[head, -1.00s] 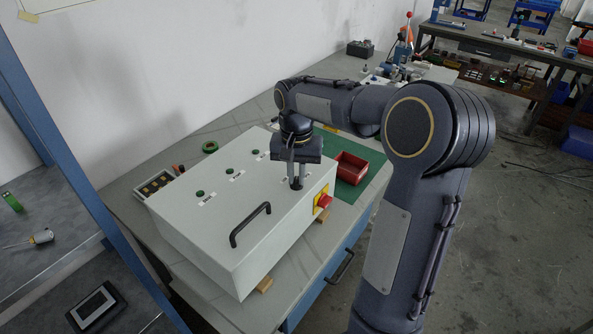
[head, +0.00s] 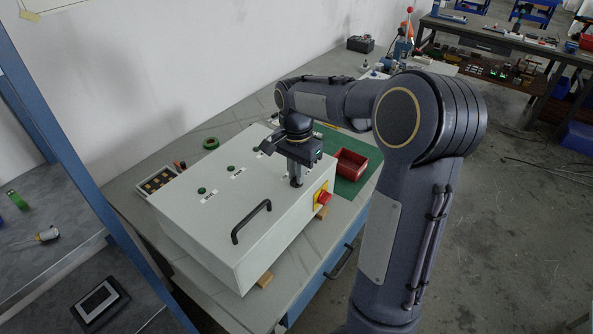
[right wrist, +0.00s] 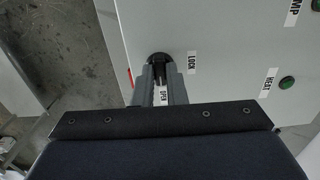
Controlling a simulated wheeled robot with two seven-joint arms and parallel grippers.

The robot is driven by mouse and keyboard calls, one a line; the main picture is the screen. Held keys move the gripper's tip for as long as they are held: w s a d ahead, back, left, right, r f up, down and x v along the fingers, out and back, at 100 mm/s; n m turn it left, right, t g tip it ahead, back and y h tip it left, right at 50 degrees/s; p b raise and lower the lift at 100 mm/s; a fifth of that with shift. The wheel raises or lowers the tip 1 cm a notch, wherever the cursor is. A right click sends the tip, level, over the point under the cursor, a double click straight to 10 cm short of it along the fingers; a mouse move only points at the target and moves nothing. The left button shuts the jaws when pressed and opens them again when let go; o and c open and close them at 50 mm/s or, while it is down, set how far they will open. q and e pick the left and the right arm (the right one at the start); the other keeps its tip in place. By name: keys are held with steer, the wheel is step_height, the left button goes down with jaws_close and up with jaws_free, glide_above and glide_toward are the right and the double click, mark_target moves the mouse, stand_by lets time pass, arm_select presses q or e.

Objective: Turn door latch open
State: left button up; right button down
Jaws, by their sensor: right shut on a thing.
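The grey-white cabinet (head: 195,236) lies on the workbench with its door face up. My right gripper (head: 296,182) points down at the far right part of that face, near the red knob. In the right wrist view its fingers are shut on the black door latch (right wrist: 158,57), whose round base shows past the fingertips. A LOCK label (right wrist: 192,62) is beside the latch, and an OPEN label (right wrist: 163,96) shows between the fingers. The fingers hide most of the latch, so its exact angle is unclear. My left gripper is not in view.
A black handle (head: 251,221) stands up from the door, with several green buttons behind it. A red knob on a yellow plate (head: 321,195) sticks out of the cabinet's side. A red bin (head: 350,164) stands on a green mat close to my gripper.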

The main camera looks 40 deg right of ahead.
stand_by(0.3)
steer(key=c, duration=1.5)
jaws_free()
steer(key=shift+o, duration=0.2)
step_height(320, 180, up, 8)
steer(key=shift+f, duration=0.1)
steer(key=s+a+f+n+t+y, duration=0.2)
steer(key=s+a+n, duration=0.4)
steer(key=s+a, duration=0.2)
steer(key=s+a+f+n+t+y, duration=0.1)
steer(key=s+a+f+n+t, duration=0.2)
steer(key=s+a+n, duration=0.4)
steer(key=s, duration=0.5)
steer(key=shift+s+a+f+t+y, duration=0.25)
steer(key=shift+s+a+t+y, duration=0.05)
steer(key=shift+s+a+y, duration=0.1)
